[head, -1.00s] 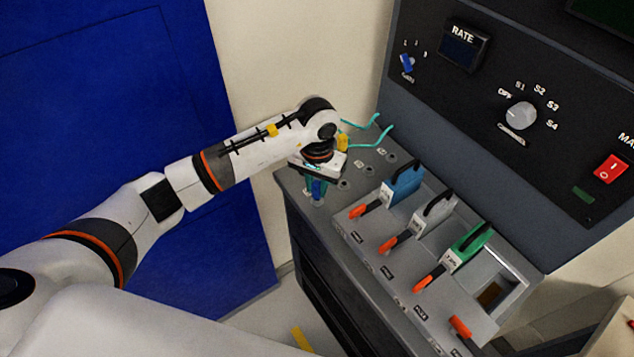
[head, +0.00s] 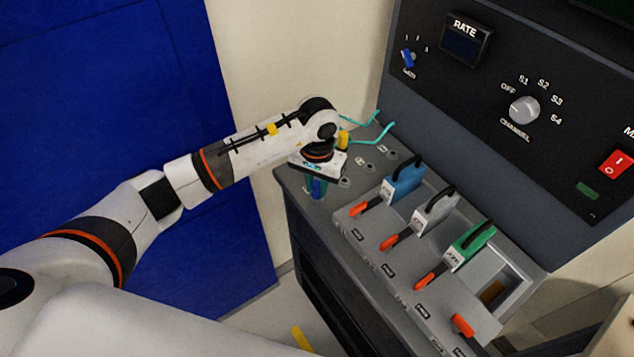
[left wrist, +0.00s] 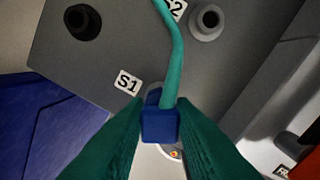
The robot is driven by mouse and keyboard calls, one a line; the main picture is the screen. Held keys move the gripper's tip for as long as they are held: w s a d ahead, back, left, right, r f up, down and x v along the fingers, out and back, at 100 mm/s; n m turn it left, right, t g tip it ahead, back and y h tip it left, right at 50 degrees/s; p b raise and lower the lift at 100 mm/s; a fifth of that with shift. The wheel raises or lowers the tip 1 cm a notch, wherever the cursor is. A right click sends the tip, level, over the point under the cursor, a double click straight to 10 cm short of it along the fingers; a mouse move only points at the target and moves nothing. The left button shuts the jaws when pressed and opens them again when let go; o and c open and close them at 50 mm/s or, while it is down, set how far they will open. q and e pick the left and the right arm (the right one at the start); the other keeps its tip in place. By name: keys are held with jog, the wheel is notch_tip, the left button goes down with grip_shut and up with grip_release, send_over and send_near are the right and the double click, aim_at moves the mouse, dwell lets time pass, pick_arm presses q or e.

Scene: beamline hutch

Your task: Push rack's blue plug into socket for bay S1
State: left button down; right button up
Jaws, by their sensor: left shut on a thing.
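The blue plug (left wrist: 160,125) with its teal cable (left wrist: 172,60) is between the green fingers of my left gripper (left wrist: 160,140) in the left wrist view. The gripper is shut on it. In the head view the gripper (head: 317,188) points down at the rack top's far-left corner, and the blue plug (head: 316,187) shows small between its fingers. The S1 label (left wrist: 127,82) lies just beside the plug. My right gripper is not in view.
A grey socket (left wrist: 207,20) is by the S2 label (left wrist: 174,7); a dark round hole (left wrist: 82,20) is at upper left. Blue (head: 403,184), grey (head: 434,212) and green (head: 470,244) handled modules stand to the right. A control panel (head: 480,80) rises behind.

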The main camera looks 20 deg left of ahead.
pick_arm(q)
jog(key=c, duration=1.1)
grip_release()
jog(key=shift+c, duration=0.2)
